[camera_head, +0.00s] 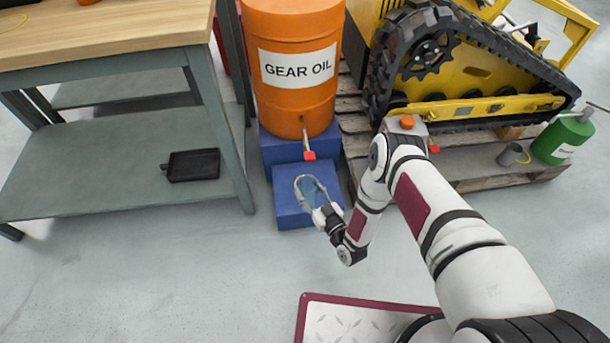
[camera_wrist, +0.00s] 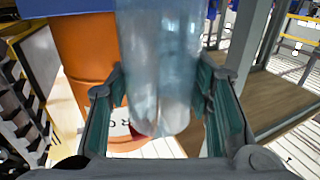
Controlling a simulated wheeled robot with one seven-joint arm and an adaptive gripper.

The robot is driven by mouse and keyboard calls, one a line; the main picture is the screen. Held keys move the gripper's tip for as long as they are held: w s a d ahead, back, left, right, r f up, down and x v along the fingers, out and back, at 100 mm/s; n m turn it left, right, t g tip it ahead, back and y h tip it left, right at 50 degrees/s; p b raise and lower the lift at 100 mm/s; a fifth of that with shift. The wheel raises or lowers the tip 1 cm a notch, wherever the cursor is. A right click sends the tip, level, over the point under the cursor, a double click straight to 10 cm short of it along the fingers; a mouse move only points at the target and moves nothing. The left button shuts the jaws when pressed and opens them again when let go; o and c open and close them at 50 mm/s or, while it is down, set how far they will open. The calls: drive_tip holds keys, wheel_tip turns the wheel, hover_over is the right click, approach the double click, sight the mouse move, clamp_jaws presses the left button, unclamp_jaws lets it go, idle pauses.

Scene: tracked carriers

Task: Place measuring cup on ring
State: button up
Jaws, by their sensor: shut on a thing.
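My gripper (camera_head: 325,212) is shut on a clear bluish measuring cup (camera_head: 313,190) and holds it over the lower blue step in front of the orange drum. In the wrist view the cup (camera_wrist: 160,65) stands between my two gripper fingers (camera_wrist: 165,110), with its far end cut off by the top edge. I cannot tell whether it holds any liquid. A thin yellow arc (camera_head: 22,22) lies on the wooden bench top at the upper left, partly outside the picture. It may be the ring, but I cannot be sure.
The drum (camera_head: 285,108) marked GEAR OIL has a red-handled tap (camera_head: 309,156) just above the cup. The workbench (camera_head: 110,28) stands left, with a black tray (camera_head: 193,165) on its lower shelf. A pallet (camera_head: 470,175) with a yellow tracked machine stands right. The front-left floor is clear.

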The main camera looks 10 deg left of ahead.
drive_tip(key=w+a+f+b, duration=0.1)
drive_tip(key=w+f+b, duration=0.1)
drive_tip(key=w, duration=0.4)
drive_tip(key=w+a+f+b, duration=0.1)
drive_tip(key=w+f+b, duration=0.1)
drive_tip(key=w+b, duration=0.2)
drive_tip(key=shift+w+a+f+b, duration=0.3)
drive_tip(key=shift+w+f+b, duration=0.1)
drive_tip(key=shift+w, duration=0.65)
drive_tip(key=shift+f, duration=0.1)
drive_tip(key=o, duration=1.2)
drive_tip(key=shift+o, duration=0.2)
drive_tip(key=p+v, duration=0.5)
drive_tip(key=v, duration=0.7)
drive_tip(key=shift+d, duration=0.1)
